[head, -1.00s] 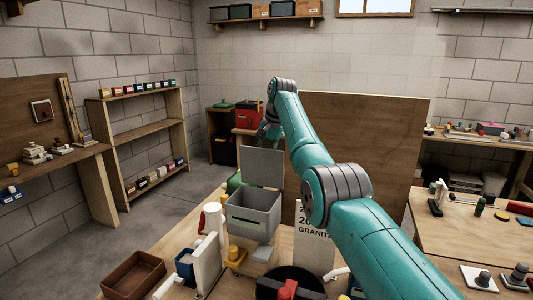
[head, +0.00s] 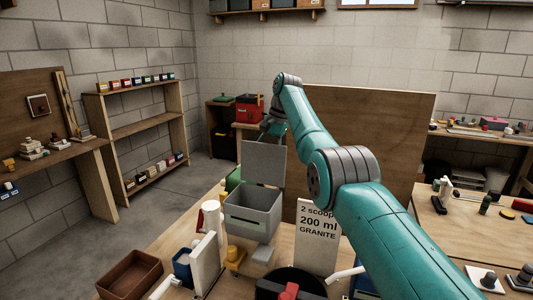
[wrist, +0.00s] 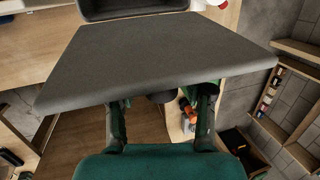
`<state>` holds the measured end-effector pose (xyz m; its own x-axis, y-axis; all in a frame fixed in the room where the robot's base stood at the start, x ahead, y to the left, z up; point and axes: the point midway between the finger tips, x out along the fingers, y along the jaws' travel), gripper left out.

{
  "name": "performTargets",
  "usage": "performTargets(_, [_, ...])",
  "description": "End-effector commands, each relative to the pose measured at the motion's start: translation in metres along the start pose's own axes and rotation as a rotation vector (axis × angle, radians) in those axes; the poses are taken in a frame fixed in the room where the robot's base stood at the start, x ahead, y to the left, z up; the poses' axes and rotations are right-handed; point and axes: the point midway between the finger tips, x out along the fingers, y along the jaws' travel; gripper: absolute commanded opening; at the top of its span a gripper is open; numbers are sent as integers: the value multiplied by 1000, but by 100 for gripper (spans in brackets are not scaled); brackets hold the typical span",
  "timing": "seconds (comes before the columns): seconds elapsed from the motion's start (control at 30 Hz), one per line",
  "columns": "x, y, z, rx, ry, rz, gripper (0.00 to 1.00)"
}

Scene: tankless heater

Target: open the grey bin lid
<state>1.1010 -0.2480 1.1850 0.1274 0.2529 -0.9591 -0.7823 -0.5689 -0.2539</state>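The grey bin (head: 252,218) stands on the wooden bench in the head view, with its lid (head: 264,162) raised about upright at the back edge. The bin's inside shows as a dark opening below the lid. My gripper (head: 270,128) is at the lid's top edge, on its far side, and partly hidden by it. In the wrist view the lid (wrist: 160,60) is a broad grey panel across the middle, with the bin's rim (wrist: 130,14) above it. Both fingers show spread apart below the lid. Their tips are hidden, and I cannot tell whether they touch it.
A sign reading "2 scoops 200 ml GRANITE" (head: 317,235) stands right of the bin. A white upright panel (head: 206,262), a blue container (head: 183,265) and a brown tray (head: 130,274) are to its left. A large wooden board (head: 370,150) stands behind my arm.

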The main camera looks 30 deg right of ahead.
Motion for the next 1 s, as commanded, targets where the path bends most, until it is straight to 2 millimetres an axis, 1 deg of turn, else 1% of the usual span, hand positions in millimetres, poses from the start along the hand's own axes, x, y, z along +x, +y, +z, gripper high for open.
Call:
performTargets(0.37, [-4, -1, 0, -1, 3, -2, 57])
performTargets(0.6, [-15, 0, 0, 0, 2, -2, 57])
performTargets(0.87, [-23, 28, -14, 2, 4, -1, 57])
performTargets(1.0, [-32, 51, -26, 8, 7, 1, 57])
